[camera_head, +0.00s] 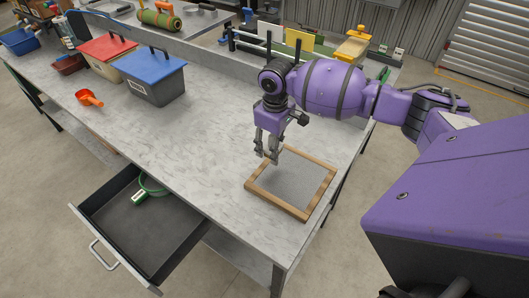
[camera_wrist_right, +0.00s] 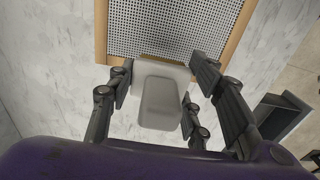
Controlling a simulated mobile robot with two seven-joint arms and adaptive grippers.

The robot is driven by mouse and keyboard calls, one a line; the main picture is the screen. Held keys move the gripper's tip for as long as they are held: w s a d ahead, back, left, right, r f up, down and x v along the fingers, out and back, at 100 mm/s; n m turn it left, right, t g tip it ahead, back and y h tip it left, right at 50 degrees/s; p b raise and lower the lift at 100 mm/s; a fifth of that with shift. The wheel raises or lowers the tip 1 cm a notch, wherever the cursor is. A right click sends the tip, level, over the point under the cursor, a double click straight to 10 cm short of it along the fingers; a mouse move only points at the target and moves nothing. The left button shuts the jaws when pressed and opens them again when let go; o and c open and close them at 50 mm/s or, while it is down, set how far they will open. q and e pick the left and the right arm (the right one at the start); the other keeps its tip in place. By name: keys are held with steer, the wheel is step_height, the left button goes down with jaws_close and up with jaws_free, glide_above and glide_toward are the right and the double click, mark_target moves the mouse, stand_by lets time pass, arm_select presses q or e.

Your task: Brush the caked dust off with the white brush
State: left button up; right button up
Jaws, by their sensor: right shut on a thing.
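My right gripper (camera_head: 267,157) is above the table by the left rim of a wooden-framed screen (camera_head: 249,186). In the right wrist view, the gripper (camera_wrist_right: 163,76) is shut on the white brush (camera_wrist_right: 160,104), a pale block with a tan edge at its far end. The frame's wooden rim (camera_wrist_right: 101,35) and its perforated mesh (camera_wrist_right: 170,25) lie just beyond the brush. Whether the brush touches them I cannot tell. The brush is mostly hidden by the fingers in the head view. I cannot make out caked dust on the mesh. My left gripper is not in view.
An open drawer (camera_head: 140,228) holding a green item (camera_head: 152,187) juts out from the bench front. A blue-lidded box (camera_head: 152,78), a red-lidded box (camera_head: 104,50) and an orange scoop (camera_head: 88,98) stand at the left. The bench top (camera_head: 205,125) between is clear.

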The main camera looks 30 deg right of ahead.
steer(key=shift+w+r, duration=0.1)
steer(key=shift+r, duration=1.25)
steer(key=shift+f, duration=0.1)
